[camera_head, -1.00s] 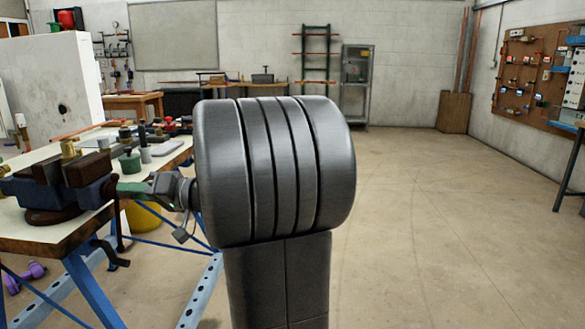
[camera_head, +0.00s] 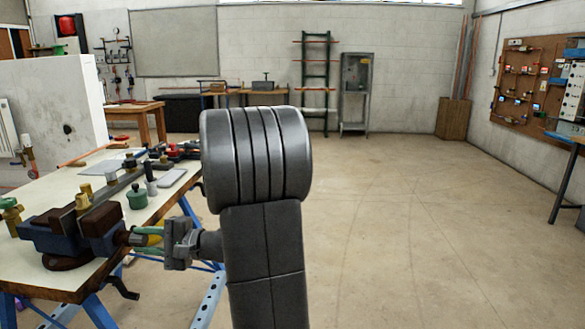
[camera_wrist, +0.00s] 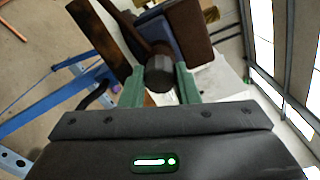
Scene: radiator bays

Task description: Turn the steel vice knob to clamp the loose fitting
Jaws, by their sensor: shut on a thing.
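The vice (camera_head: 75,228), blue with brown jaws, sits at the near corner of the bench; it also shows in the wrist view (camera_wrist: 185,30). A small brass fitting (camera_head: 83,198) shows upright at its jaws; whether it is gripped there I cannot tell. The dark steel knob (camera_wrist: 158,72) is on the vice's side facing me. My gripper (camera_wrist: 159,86) is shut on the knob, with a green finger on each side of it. In the head view my gripper (camera_head: 145,240) reaches the knob from the right, and its fingertips are partly hard to make out.
The bench top (camera_head: 55,190) holds several small fittings and tools behind the vice. A green-capped container (camera_head: 137,196) stands close to the vice. A blue bench leg (camera_head: 100,312) is below. The floor to the right (camera_head: 400,220) is clear.

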